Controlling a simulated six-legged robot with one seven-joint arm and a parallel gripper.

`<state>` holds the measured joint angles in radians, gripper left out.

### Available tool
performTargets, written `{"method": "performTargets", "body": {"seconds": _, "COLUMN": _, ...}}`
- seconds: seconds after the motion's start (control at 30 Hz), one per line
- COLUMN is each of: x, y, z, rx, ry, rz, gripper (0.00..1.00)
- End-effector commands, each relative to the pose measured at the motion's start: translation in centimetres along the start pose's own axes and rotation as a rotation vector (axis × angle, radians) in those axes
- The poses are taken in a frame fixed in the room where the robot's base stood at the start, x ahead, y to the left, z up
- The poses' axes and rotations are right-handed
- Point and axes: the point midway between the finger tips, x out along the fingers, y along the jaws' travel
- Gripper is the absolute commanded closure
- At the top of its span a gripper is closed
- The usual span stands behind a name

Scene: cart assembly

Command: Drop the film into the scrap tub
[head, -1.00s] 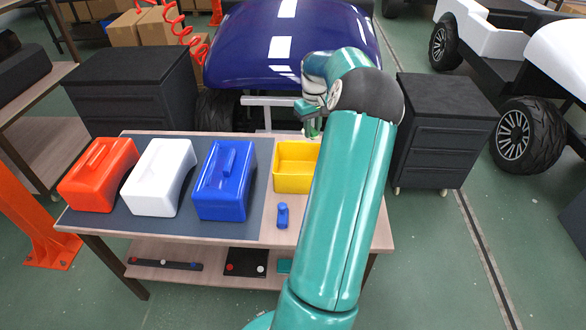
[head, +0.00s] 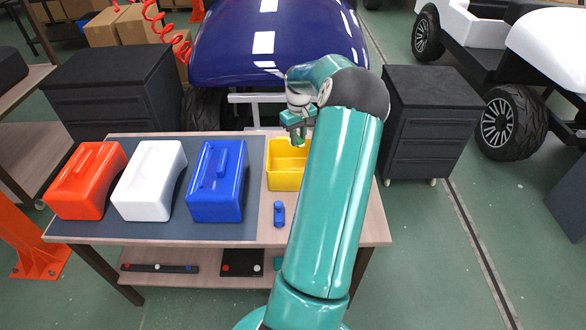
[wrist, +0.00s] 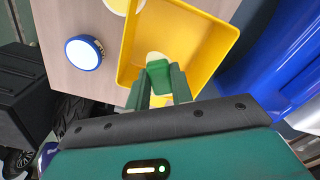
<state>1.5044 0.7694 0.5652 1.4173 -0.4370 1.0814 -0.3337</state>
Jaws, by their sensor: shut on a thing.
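The yellow scrap tub (head: 286,181) stands on the workbench, right of the blue case. In the wrist view its open inside and wall (wrist: 195,38) lie under and beyond my fingertips. My gripper (head: 299,140) is above the tub, pointing down. In the wrist view my gripper (wrist: 162,78) has its green fingers close together, shut on the film (wrist: 157,57), a small pale patch at the tips. Most of the film is hidden by the fingers, and it cannot be made out in the head view.
Red (head: 85,185), white (head: 148,185) and blue (head: 216,185) cases stand on a dark mat left of the tub. Dark cabinets (head: 435,125) flank the bench.

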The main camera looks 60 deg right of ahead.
Motion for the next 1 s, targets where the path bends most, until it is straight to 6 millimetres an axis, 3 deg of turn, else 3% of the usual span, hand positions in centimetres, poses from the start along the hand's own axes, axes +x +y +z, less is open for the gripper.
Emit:
{"method": "performTargets", "body": {"seconds": 0.27, "x": 0.4, "y": -0.2, "z": -0.3, "rx": -0.002, "ry": 0.001, "rz": 0.000, "gripper": 1.00}}
{"method": "performTargets", "body": {"seconds": 0.3, "x": 0.4, "y": -0.2, "z": -0.3, "rx": -0.002, "ry": 0.001, "rz": -0.001, "gripper": 0.76}}
{"method": "performTargets", "body": {"seconds": 0.43, "x": 0.4, "y": -0.3, "z": -0.3, "rx": -0.002, "ry": 0.001, "rz": -0.001, "gripper": 0.52}}
{"method": "performTargets", "body": {"seconds": 0.77, "x": 0.1, "y": -0.2, "z": -0.3, "rx": -0.002, "ry": 0.001, "rz": 0.000, "gripper": 0.52}}
{"method": "performTargets", "body": {"seconds": 1.0, "x": -3.3, "y": -0.2, "z": -0.4, "rx": -0.001, "ry": 0.004, "rz": 0.004, "gripper": 0.52}}
